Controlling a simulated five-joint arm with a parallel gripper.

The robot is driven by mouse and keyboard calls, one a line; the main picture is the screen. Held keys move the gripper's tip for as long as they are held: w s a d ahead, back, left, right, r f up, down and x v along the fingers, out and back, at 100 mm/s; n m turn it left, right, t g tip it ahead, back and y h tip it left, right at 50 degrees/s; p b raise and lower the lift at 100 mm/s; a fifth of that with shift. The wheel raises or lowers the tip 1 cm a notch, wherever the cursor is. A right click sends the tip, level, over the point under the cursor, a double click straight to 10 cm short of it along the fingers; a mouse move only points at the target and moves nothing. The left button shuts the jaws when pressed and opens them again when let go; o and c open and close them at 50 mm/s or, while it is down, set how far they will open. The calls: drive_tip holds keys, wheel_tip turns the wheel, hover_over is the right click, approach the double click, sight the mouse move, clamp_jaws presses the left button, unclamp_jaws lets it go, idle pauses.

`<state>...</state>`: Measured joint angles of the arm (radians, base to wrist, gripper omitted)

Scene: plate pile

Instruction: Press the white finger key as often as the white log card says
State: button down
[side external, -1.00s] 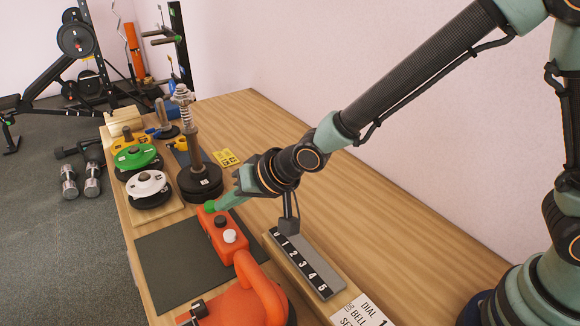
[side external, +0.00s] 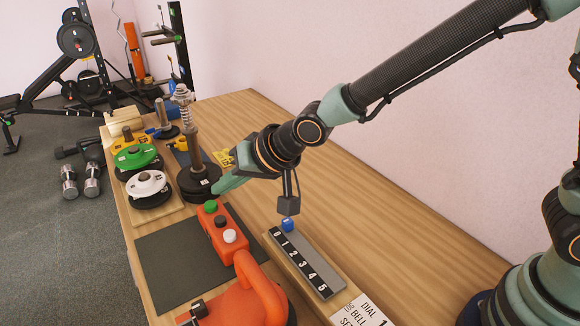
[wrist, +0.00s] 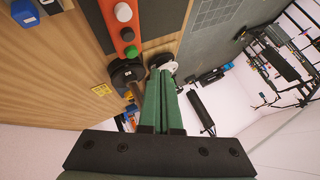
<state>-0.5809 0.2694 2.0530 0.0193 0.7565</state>
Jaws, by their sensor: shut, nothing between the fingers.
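The white finger key (side external: 230,236) is the nearest of three round keys on an orange control box (side external: 213,222), beside a black key (side external: 220,221) and a green key (side external: 211,206). It also shows in the wrist view (wrist: 123,12). My gripper (side external: 216,187) is shut and empty, its tips above and just beyond the green key, apart from the white one. In the wrist view my gripper (wrist: 164,74) points past the box.
A numbered strip (side external: 305,270), 0 to 5, has a blue knob (side external: 288,225) at its 0 end. A black weight with a post (side external: 198,181) stands close to my gripper. White (side external: 147,184) and green (side external: 135,156) plates lie left. The dark mat (side external: 170,262) is partly bare.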

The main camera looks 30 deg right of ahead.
approach(224, 234)
drive_tip(key=shift+w+a+f, duration=0.4)
drive_tip(key=shift+w+f, duration=0.05)
drive_tip(key=shift+w, duration=0.3)
drive_tip(key=shift+w+a+f, duration=0.4)
drive_tip(key=shift+w+a, duration=0.05)
drive_tip(key=shift+w, duration=0.25)
drive_tip(key=shift+w+a+f, duration=0.4)
drive_tip(key=shift+w+f, duration=0.05)
drive_tip(key=shift+w, duration=0.3)
drive_tip(key=shift+f, duration=0.15)
idle(0.4)
drive_tip(key=shift+f, duration=0.25)
drive_tip(key=shift+f, duration=0.65)
idle(0.9)
drive_tip(key=shift+r, duration=1.05)
